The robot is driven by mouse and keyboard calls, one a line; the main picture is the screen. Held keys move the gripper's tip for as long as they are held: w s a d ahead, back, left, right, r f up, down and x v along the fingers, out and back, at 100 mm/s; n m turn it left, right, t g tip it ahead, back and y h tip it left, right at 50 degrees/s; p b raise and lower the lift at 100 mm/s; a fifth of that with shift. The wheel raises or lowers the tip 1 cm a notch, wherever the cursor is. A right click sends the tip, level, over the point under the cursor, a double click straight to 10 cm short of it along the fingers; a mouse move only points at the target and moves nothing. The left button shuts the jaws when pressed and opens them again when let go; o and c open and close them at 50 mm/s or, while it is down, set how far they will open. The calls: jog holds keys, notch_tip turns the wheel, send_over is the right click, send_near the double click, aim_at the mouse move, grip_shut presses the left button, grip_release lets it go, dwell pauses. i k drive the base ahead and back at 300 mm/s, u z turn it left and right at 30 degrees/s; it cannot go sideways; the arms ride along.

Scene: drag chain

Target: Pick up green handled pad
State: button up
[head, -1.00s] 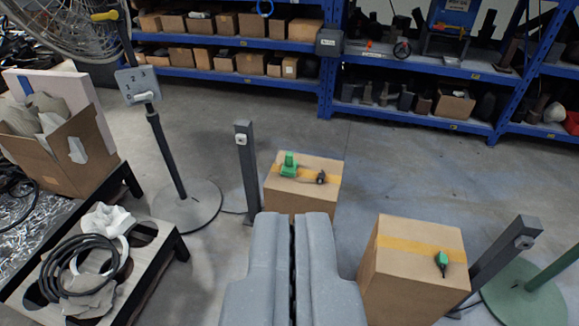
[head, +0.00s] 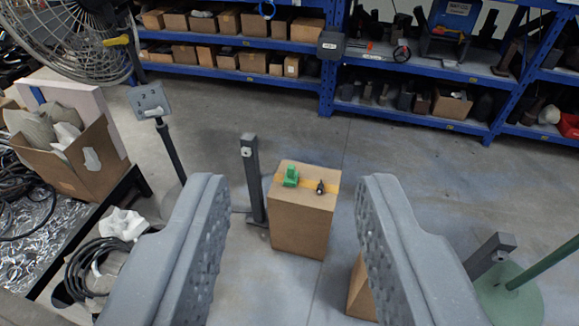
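The green handled pad (head: 291,176) sits on top of a cardboard box (head: 300,225), toward the left of its top face. Only its green part shows clearly. A small dark object (head: 320,187) lies on the same box top, to the right of it. My gripper (head: 285,185) is open and empty, its two thick grey fingers wide apart. The box and the pad show in the gap between the fingers, beyond the fingertips and not touched.
A second cardboard box (head: 361,290) is mostly hidden behind the right finger. Grey posts stand left of the first box (head: 251,180) and at right (head: 490,252). A low black table with cables (head: 95,265) is at left. Blue shelves (head: 410,119) line the back. Open floor lies between.

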aim_at(291, 176)
jog(key=z, duration=0.1)
jog(key=i, duration=2.2)
jog(key=u, duration=0.2)
